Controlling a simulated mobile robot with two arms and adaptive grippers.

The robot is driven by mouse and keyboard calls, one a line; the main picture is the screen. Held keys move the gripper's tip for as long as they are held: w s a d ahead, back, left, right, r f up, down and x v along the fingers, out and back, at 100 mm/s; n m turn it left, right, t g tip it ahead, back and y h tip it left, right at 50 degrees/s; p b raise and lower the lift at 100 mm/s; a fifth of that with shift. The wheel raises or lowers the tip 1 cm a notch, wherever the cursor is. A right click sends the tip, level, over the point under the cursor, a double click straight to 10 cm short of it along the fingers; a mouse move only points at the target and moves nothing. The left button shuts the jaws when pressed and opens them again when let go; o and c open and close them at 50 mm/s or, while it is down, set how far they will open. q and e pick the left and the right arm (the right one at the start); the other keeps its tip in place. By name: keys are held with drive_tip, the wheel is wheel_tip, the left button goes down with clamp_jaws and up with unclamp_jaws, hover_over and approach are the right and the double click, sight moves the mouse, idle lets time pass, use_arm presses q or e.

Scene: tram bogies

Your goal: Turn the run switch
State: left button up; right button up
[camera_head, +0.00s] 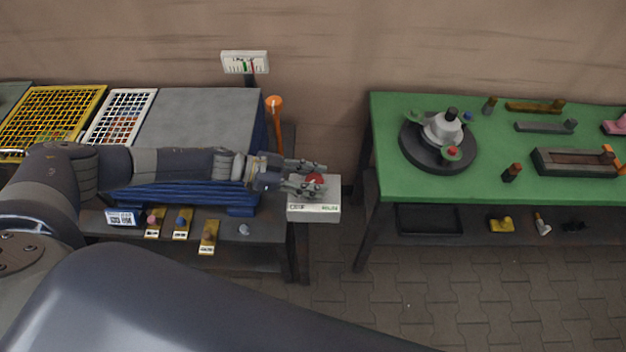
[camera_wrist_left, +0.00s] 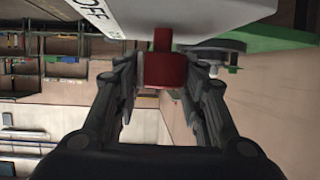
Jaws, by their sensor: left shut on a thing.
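The run switch is a red knob (camera_wrist_left: 165,70) on a light grey box (camera_head: 315,209) at the right end of the left bench. The box carries small lettering, and "OFF" can be read on it in the left wrist view (camera_wrist_left: 190,18). My left gripper (camera_head: 316,178) reaches the knob from the left, and its fingers stand on both sides of it. In the left wrist view the left gripper (camera_wrist_left: 165,78) is shut on the red knob. The knob's far side is hidden by the fingers. My right gripper is not in view.
A green table (camera_head: 490,185) on the right holds a dark round fixture (camera_head: 437,150) and several small parts. An orange-topped post (camera_head: 274,104) stands behind my left forearm. Yellow-tagged parts (camera_head: 208,237) lie along the left bench's front. A floor gap separates bench and table.

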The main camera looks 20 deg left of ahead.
use_arm(q)
drive_tip(key=shift+d, duration=0.1)
idle(0.3)
drive_tip(key=o, duration=1.1)
drive_tip(key=shift+c, duration=0.2)
drive_tip(key=shift+w+f, duration=0.1)
drive_tip(key=v, duration=1.2)
